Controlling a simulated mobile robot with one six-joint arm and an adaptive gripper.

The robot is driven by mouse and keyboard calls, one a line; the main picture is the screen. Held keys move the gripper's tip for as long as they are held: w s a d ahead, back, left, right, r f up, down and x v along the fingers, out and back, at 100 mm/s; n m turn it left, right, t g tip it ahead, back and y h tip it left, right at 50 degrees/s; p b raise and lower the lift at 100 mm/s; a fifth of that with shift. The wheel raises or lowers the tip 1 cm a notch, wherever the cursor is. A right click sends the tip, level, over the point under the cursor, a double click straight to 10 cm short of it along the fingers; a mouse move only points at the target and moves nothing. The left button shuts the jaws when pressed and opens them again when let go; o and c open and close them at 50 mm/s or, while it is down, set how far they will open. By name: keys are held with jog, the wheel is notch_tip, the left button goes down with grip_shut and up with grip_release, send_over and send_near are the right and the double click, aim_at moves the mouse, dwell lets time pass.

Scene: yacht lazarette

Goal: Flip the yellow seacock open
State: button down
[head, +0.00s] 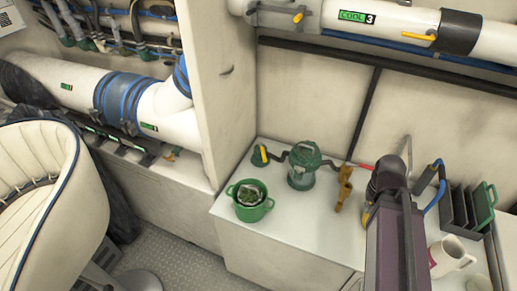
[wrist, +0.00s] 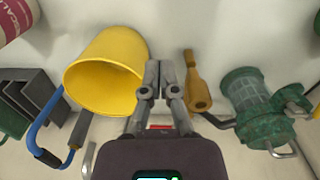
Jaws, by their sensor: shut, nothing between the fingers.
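A green fitting with a yellow lever (head: 263,153) stands at the back left of the white counter and looks like the yellow seacock. The lever looks roughly upright. A dark pipe runs from it toward a green strainer (head: 303,168). In the wrist view, a piece of green and yellow (wrist: 315,108) at the right edge may be this fitting. My gripper (wrist: 160,70) is shut and empty above the counter, between a yellow cup (wrist: 108,72) and a brown bottle-shaped object (wrist: 196,88). In the head view my arm hides the fingers. The gripper is well right of the seacock.
A green pot (head: 250,203) stands in front of the seacock. A mug (head: 447,257) and dark rack (head: 463,207) are at the right. Pipes above carry other yellow handles (head: 418,37).

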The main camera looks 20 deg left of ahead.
jog(key=shift+w+d, duration=0.3)
jog(key=shift+w, duration=0.1)
jog(key=w+a+r+n+y+p, duration=0.1)
jog(key=w+a+n, duration=0.55)
jog(key=a, duration=0.25)
jog(key=w+a+r+n+y, duration=0.1)
jog(key=w+a+n, duration=0.5)
jog(key=a, duration=0.4)
jog(key=w+a+n+g, duration=0.1)
jog(key=a+n, duration=0.4)
jog(key=a, duration=0.6)
jog(key=w+a+r+n+y+p, duration=0.1)
jog(key=w+a+n, duration=0.3)
jog(key=a, duration=0.8)
jog(key=shift+a+r+n+g+y, duration=0.2)
jog(key=shift+r+n+g+y, duration=0.15)
jog(key=shift+n, duration=0.6)
